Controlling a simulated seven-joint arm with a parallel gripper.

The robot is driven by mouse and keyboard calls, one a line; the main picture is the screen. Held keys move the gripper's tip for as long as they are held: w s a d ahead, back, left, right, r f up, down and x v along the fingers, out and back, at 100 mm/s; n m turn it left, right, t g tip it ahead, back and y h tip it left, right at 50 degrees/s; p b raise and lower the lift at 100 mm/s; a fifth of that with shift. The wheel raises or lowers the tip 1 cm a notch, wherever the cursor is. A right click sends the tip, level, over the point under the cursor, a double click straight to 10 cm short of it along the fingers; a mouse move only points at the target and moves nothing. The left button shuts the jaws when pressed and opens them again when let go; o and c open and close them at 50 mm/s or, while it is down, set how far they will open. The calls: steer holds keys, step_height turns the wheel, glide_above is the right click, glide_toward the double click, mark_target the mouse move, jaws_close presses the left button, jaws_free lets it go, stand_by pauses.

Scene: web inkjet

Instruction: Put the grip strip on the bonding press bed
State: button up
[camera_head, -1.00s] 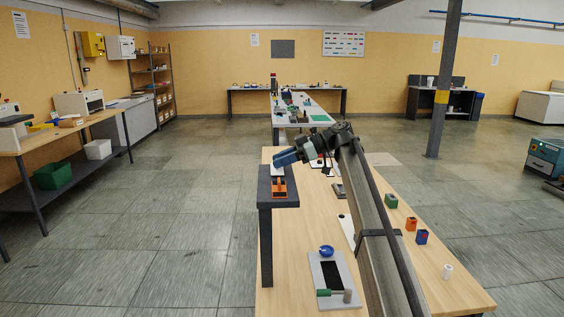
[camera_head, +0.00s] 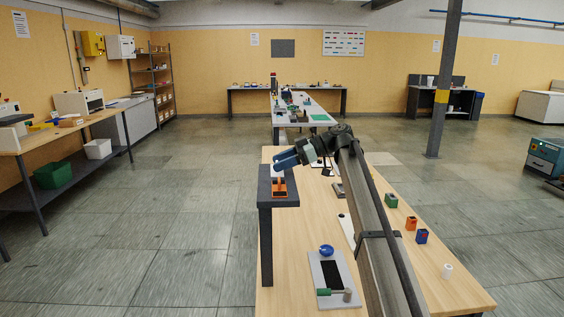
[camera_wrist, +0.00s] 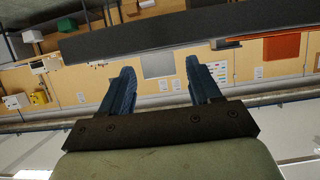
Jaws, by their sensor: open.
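My gripper (camera_head: 286,159) has blue fingers and hangs just above and behind a dark raised shelf at the left edge of the wooden table. In the wrist view the fingers (camera_wrist: 160,92) are apart with nothing between them. An orange piece (camera_head: 279,189) stands on the dark shelf (camera_head: 263,199), below the gripper. In the wrist view part of the orange piece (camera_wrist: 285,48) shows at the upper right. A grey board with a black rectangle (camera_head: 332,274) lies at the table's near left. I cannot tell which thing is the grip strip or the press bed.
A blue round item (camera_head: 326,251) and a green-handled tool (camera_head: 334,293) are at the grey board. Green (camera_head: 390,201), orange (camera_head: 411,223) and blue (camera_head: 421,236) blocks and a white cylinder (camera_head: 447,271) line the table's right side. My arm crosses the table's middle.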

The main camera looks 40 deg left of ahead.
steer(key=v, duration=1.3)
steer(key=shift+a, duration=0.15)
steer(key=shift+w+r, duration=0.15)
steer(key=shift+r, duration=0.05)
steer(key=shift+c, duration=0.2)
steer(key=shift+w+d, duration=0.1)
steer(key=shift+d, duration=0.25)
steer(key=c, duration=0.4)
